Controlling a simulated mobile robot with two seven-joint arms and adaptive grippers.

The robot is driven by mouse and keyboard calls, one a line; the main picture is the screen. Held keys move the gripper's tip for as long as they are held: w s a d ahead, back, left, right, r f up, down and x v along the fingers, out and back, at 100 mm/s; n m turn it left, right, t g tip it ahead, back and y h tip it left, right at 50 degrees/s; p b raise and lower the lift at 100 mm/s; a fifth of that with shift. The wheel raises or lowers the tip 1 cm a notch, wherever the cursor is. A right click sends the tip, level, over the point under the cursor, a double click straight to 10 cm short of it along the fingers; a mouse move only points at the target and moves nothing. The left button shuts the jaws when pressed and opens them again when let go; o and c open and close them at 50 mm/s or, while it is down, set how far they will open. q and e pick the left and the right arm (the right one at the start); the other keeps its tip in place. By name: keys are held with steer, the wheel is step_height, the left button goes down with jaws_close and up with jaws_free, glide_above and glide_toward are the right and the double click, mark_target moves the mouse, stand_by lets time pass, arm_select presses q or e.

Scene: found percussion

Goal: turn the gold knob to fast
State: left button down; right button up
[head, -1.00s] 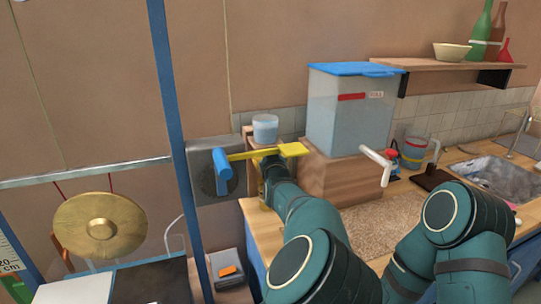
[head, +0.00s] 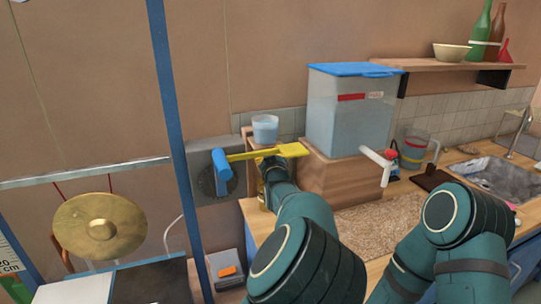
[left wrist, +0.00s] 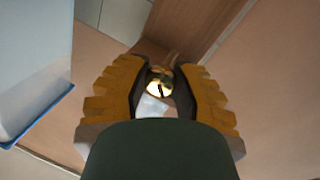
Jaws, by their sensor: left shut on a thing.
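The gold knob (left wrist: 160,79) is small, round and shiny, with a dark slot on its face. In the left wrist view it sits between the yellow ridged fingers of my left gripper (left wrist: 158,88), which is shut on it. In the head view my left gripper is at the wooden stand, under the yellow bar, and my wrist mostly hides it. The knob cannot be made out there, and no fast marking is readable. My right arm shows at the right, but its gripper is out of view.
A yellow bar (head: 265,153) with a blue head (head: 222,171) crosses just above my left wrist. A water tank (head: 348,115) stands on a wooden block (head: 340,178) to the right. A blue post (head: 180,140) and a gong (head: 100,228) are at the left.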

arm_select(q)
steer(key=n+t, duration=0.1)
steer(key=n, duration=0.4)
steer(key=shift+a+y, duration=0.1)
steer(key=shift+y, duration=0.2)
steer(key=shift+n, duration=0.3)
steer(key=c, duration=0.7)
jaws_free()
steer(key=s, duration=0.4)
steer(key=s+d+f, duration=0.1)
steer(key=s, duration=0.7)
steer(key=shift+d+f, duration=0.25)
steer(key=shift+d, duration=0.1)
steer(key=shift+w, duration=0.1)
